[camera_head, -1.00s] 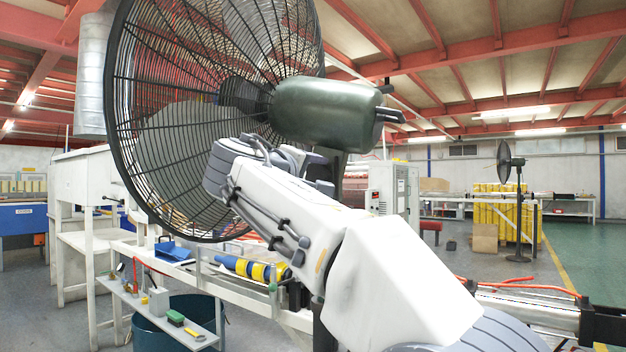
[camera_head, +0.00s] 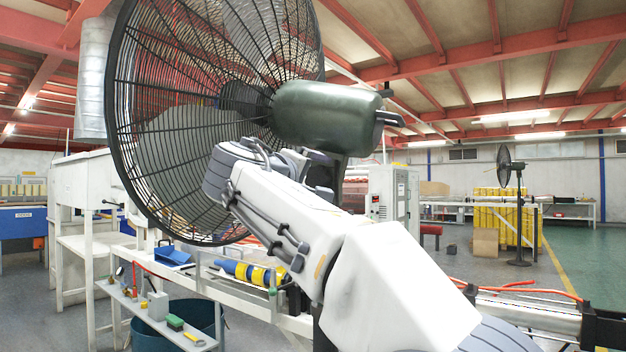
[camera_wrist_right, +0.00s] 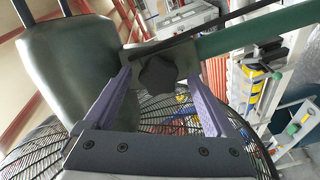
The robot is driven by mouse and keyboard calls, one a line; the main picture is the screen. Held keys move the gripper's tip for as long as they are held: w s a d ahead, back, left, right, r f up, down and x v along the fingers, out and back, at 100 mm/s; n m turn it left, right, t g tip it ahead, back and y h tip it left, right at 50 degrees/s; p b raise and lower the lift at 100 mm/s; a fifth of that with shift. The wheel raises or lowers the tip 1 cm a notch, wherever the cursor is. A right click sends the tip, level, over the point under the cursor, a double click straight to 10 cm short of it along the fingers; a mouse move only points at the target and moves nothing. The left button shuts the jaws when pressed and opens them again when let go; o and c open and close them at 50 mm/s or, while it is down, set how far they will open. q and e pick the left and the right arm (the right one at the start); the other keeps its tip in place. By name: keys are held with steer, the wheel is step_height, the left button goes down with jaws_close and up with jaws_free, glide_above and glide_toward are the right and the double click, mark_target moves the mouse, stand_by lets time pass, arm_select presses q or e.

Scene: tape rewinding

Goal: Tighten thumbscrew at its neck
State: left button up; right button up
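The large black fan has a wire cage (camera_head: 150,120) and a dark green motor housing (camera_head: 325,117); the housing also fills the upper left of the right wrist view (camera_wrist_right: 75,65). The thumbscrew is a dark lobed knob (camera_wrist_right: 157,75) on a grey bracket at the neck, beside the housing. My right gripper (camera_wrist_right: 158,85) is open, its two purple fingers on either side of the knob, with a visible gap at each side. In the head view the right gripper is mostly hidden behind my arm, below the housing. The left gripper is not in view.
A white workbench (camera_head: 255,305) with a blue and yellow roll (camera_head: 250,272) stands below the fan. A shelf (camera_head: 150,318) with small items is at lower left. A green bar (camera_wrist_right: 255,32) crosses the wrist view near the knob. Another fan (camera_head: 505,170) stands far right.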

steer(key=v, duration=1)
steer(key=shift+s+b, duration=0.25)
steer(key=shift+b, duration=0.15)
steer(key=shift+a, duration=0.1)
steer(key=s+d+f+n+g+y, duration=0.1)
steer(key=s+f+n+g+y, duration=0.2)
steer(key=f, duration=1.1)
steer(key=s+d+f+n+g+y, duration=0.15)
steer(key=f+g, duration=0.35)
steer(key=f, duration=0.8)
steer(key=s+d+f+m+g+y, duration=0.2)
steer(key=s+d+f+m+g, duration=0.15)
steer(key=s+f, duration=0.75)
steer(key=s+d+f+m+g+y, duration=0.25)
steer(key=s+f+g, duration=0.25)
steer(key=s+f, duration=0.65)
step_height(320, 180, up, 29)
steer(key=p, duration=2.8)
steer(key=shift+s+d+n+h+p, duration=0.3)
steer(key=shift+s+d+n, duration=0.05)
steer(key=shift+d, duration=0.05)
